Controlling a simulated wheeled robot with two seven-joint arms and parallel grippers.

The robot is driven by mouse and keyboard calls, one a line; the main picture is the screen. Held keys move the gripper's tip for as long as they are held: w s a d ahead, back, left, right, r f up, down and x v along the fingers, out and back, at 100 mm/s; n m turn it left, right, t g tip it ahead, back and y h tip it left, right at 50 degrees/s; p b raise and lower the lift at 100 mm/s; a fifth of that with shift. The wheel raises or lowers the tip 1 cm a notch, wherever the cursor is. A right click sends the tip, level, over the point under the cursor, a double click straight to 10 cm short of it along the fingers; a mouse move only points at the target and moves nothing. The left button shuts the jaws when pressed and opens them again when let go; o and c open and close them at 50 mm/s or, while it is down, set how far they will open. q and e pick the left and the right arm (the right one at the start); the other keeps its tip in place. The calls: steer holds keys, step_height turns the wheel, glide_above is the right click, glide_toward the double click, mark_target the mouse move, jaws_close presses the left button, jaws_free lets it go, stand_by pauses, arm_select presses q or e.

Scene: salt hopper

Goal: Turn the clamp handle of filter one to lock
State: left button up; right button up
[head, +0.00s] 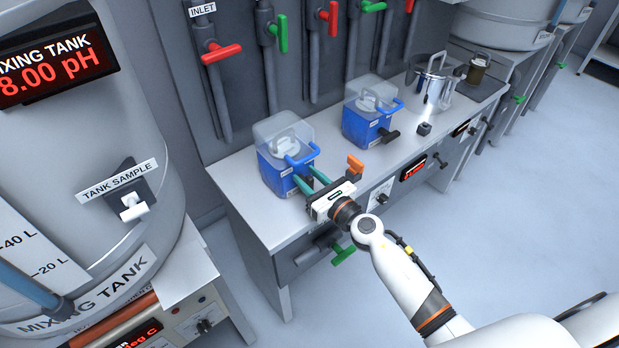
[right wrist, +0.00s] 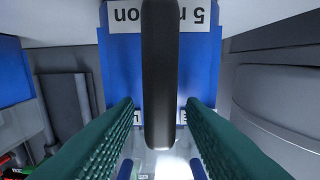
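A blue filter housing with a clear cover (head: 271,174) stands at the left end of the bench. A blue pipe handle (head: 301,157) is on its front. My right gripper (head: 306,181) is at the front of this housing. In the right wrist view, a black clamp handle (right wrist: 160,75) stands between the green fingers. The fingers are apart, with a gap on each side of the handle. In the head view, my gripper hides this handle. A second blue filter housing (head: 362,128) stands to the right, its black handle (head: 389,135) sticking out. My left gripper is not in view.
A steel pot (head: 433,90) and a small black block (head: 424,128) are farther right on the bench (head: 240,190). Red and green valve handles (head: 222,53) are on the wall pipes behind. The mixing tank (head: 95,130) is at the left. A green-handled valve (head: 342,254) sits below the bench top.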

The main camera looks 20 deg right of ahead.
jaws_close()
stand_by(0.3)
steer(key=m, duration=0.3)
steer(key=shift+w+d+f+m, duration=0.1)
steer(key=shift+w+d+m, duration=0.05)
steer(key=shift+d+m, duration=0.2)
steer(key=m, duration=0.3)
steer(key=d+m, duration=0.1)
steer(key=shift+w+f+m+p, duration=0.15)
steer(key=shift+f+m+p, duration=0.15)
steer(key=shift+p, duration=0.1)
steer(key=m, duration=0.4)
steer(key=shift+w+d+f+m, duration=0.1)
steer(key=shift+d+f+m, duration=0.15)
steer(key=shift+f, duration=0.15)
steer(key=shift+d+f+m+p, duration=0.1)
steer(key=shift+f+m+p, duration=0.15)
steer(key=shift+m, duration=0.85)
steer(key=shift+d+f+m+p, duration=0.15)
steer(key=shift+f+m, duration=0.15)
steer(key=shift+m, duration=0.8)
steer(key=shift+a, duration=0.1)
